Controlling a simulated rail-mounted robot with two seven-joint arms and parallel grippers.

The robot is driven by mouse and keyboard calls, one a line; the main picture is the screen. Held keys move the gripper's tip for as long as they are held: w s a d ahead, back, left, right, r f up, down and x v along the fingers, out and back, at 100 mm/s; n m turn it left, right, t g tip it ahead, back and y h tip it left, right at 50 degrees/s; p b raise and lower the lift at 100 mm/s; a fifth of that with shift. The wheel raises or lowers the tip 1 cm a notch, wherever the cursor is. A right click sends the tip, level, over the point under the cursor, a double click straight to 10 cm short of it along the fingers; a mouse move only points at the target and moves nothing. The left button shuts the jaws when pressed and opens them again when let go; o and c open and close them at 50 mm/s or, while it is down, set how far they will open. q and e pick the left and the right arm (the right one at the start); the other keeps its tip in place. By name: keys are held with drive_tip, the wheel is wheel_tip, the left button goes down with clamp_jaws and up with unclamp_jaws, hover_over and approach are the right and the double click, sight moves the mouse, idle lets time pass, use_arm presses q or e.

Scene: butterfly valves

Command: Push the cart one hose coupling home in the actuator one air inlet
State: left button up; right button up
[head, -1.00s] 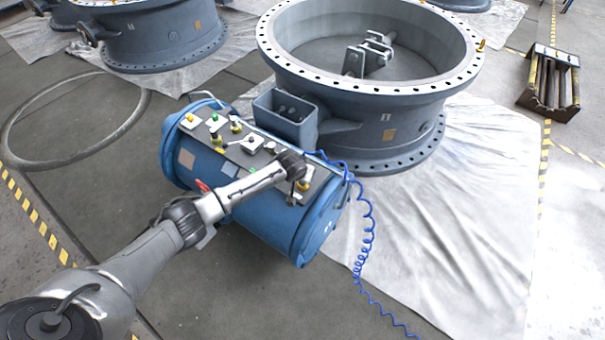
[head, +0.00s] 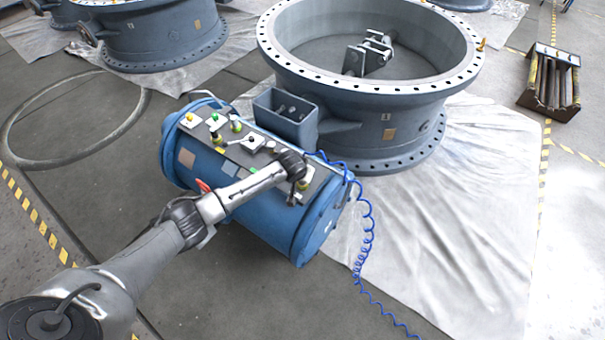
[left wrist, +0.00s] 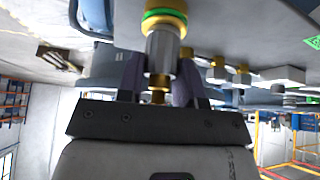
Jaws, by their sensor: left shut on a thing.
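My left gripper (left wrist: 157,82) is shut on the hose coupling (left wrist: 162,48), a silver sleeve with a brass end between the dark fingers. Its upper end meets a brass fitting with a green ring (left wrist: 165,14), which looks like the air inlet. They are in line; I cannot tell how deep the coupling sits. In the head view my left gripper (head: 300,186) is over the right end of the grey panel on a blue cylindrical body (head: 275,222), and my wrist hides the coupling. A coiled blue hose (head: 366,235) hangs at the right. My right gripper is not in view.
A large flanged valve body (head: 375,115) stands behind the blue cylinder on white sheeting (head: 450,230). Several knobs and fittings (head: 215,122) rise from the panel. More brass fittings (left wrist: 230,73) stand right of the gripper. A rack (head: 552,80) is far right.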

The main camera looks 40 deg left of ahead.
use_arm(q)
drive_tip(key=o, duration=0.9)
drive_tip(key=shift+o, duration=0.3)
drive_tip(key=shift+o, duration=0.4)
drive_tip(key=o, duration=0.4)
drive_tip(key=shift+r, duration=0.1)
